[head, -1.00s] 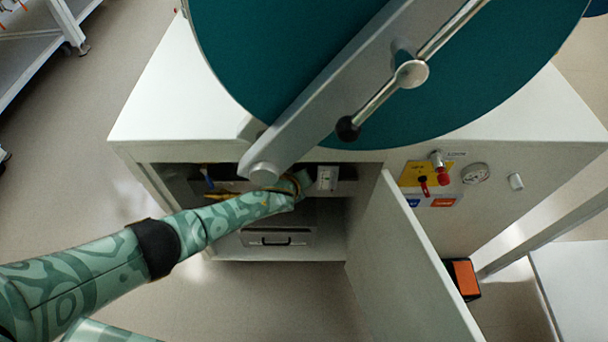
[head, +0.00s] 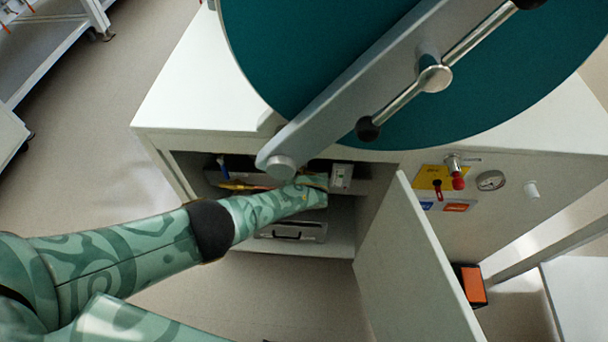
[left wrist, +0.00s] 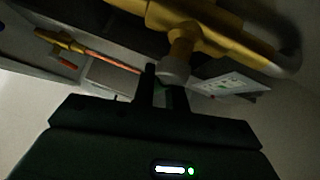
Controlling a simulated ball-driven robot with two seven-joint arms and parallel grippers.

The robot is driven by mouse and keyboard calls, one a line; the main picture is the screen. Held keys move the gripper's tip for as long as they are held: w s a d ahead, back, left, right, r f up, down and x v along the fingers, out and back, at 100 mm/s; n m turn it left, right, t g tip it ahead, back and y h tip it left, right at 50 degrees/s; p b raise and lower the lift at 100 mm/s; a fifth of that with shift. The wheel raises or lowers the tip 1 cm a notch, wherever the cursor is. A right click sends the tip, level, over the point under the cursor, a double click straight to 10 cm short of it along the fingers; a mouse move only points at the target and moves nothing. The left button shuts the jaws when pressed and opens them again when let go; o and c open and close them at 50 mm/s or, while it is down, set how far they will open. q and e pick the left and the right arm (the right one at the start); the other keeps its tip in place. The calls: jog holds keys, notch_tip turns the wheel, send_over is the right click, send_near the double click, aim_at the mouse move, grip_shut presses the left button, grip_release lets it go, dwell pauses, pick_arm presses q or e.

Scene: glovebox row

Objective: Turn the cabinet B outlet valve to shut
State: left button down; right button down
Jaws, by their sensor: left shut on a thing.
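My left arm reaches into the open lower compartment of the white cabinet (head: 185,105). In the head view its gripper is hidden inside, beyond the wrist. In the left wrist view my left gripper (left wrist: 163,88) is shut on a small part, mostly hidden by the dark fingers, just below a grey collar (left wrist: 173,70) on a thick yellow pipe (left wrist: 225,40). I take the part for a valve handle, but its shape and angle cannot be told. A yellow fitting with an orange-red bar (left wrist: 105,60) lies further left. My right gripper is not in view.
The cabinet door (head: 410,260) stands open on the right. A large teal round door with a grey bar (head: 350,85) overhangs the opening. A grey case (head: 290,231) sits on the compartment floor. A red knob (head: 458,182) and a gauge (head: 490,181) are on the front panel.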

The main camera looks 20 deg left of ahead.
pick_arm(q)
jog(key=shift+s+a+f, duration=0.1)
jog(key=shift+s+f, duration=0.05)
jog(key=shift+f, duration=0.05)
jog(key=c, duration=1.5)
grip_release()
jog(key=shift+o, duration=0.3)
jog(key=shift+r, duration=0.1)
